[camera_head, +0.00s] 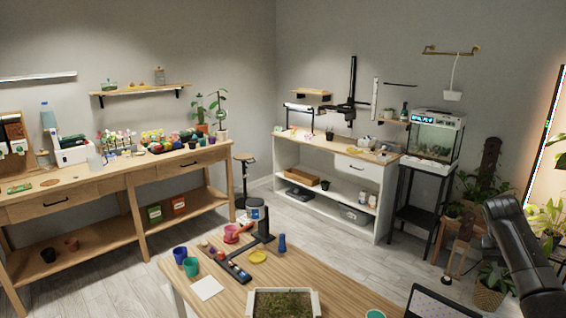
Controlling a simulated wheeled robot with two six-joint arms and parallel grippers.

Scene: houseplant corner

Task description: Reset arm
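A dark arm link of mine (522,250) rises from the lower right corner and bends at a rounded joint at its upper end. It is on the right side of the view, so I take it as part of my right arm. Its gripper does not show. No part of my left arm or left gripper is in view. No object is seen held.
The wooden table (335,270) ahead carries cups, a pink pot (231,233), a black stand (264,226), a yellow dish (257,256), a blue object (282,242) and a planter (318,304). A dark panel (437,304) and potted plants (488,297) are near my arm.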

